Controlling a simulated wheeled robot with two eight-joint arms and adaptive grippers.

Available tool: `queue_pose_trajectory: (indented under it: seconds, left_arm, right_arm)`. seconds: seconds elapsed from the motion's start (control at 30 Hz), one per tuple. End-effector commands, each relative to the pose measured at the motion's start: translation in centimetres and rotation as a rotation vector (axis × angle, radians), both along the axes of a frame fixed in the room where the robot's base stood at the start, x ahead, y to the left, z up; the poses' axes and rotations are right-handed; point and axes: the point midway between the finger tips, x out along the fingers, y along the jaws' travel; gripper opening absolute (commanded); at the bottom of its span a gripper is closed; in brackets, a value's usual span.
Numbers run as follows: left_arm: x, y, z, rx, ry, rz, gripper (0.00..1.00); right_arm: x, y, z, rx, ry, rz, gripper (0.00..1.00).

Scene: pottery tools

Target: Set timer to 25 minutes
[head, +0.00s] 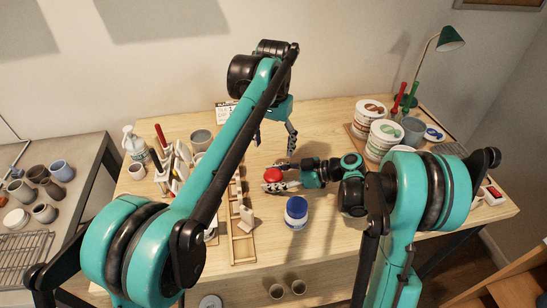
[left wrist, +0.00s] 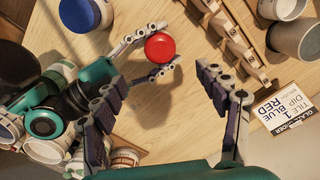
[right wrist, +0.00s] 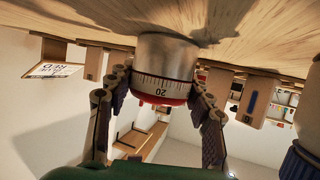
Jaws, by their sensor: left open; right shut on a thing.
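The timer has a red top (head: 272,175) and a silver body (right wrist: 165,55) with a white scale band that shows "20" upside down in the right wrist view. It stands on the table, and its red top shows in the left wrist view (left wrist: 161,47). My right gripper (head: 277,180) is shut on the timer, with a finger on each side near the scale band. My left gripper (head: 275,133) is open and empty, above and behind the timer; its spread fingers show in the left wrist view (left wrist: 165,85). The pointer mark is not readable.
A jar with a blue lid (head: 296,211) stands close in front of the timer. A wooden rack (head: 240,235) lies to its left. Labelled tubs (head: 384,138) stand at the right, and a label card (left wrist: 282,107) at the back. The table between timer and tubs holds my right arm.

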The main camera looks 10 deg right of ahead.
Motion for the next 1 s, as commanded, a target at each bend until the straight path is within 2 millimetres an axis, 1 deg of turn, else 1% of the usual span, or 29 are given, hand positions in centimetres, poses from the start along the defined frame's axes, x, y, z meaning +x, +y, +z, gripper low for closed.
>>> queue_pose_trajectory:
  seconds: [0.1, 0.23, 0.33, 0.47, 0.57, 0.8, 0.9, 1.0]
  left_arm:
    - [0.0, 0.0, 0.0, 0.0, 0.0, 0.187, 0.73]
    - [0.0, 0.0, 0.0, 0.0, 0.0, 0.383, 0.73]
    - [0.0, 0.0, 0.0, 0.0, 0.0, 0.486, 0.73]
    - [0.0, 0.0, -0.6, 0.0, 0.0, 0.544, 0.73]
    - [0.0, 0.0, -1.9, 0.0, 0.0, 0.549, 0.73]
    - [0.0, 0.0, -6.9, 0.0, 0.0, 0.547, 0.73]
    - [0.0, 0.0, -8.8, 0.0, 0.0, 0.546, 0.73]
    - [0.0, 0.0, -10.3, 0.0, 0.0, 0.546, 0.73]
  right_arm:
    - [0.0, 0.0, 0.0, -0.001, 0.0, 0.0, 0.17]
    - [0.0, 0.0, 0.0, -0.001, 0.0, 0.0, 0.17]
    - [0.0, 0.0, 0.0, -0.001, 0.0, 0.0, 0.17]
    - [0.0, 0.0, 0.0, -0.001, 0.0, 0.0, 0.17]
    - [0.0, 0.0, 0.0, -0.001, 0.0, 0.0, 0.17]
    - [0.0, 0.0, 0.0, -0.001, 0.0, 0.0, 0.17]
    - [0.0, 0.0, 0.0, -0.001, 0.0, 0.0, 0.17]
    - [0.0, 0.0, 0.0, -0.001, 0.0, 0.0, 0.17]
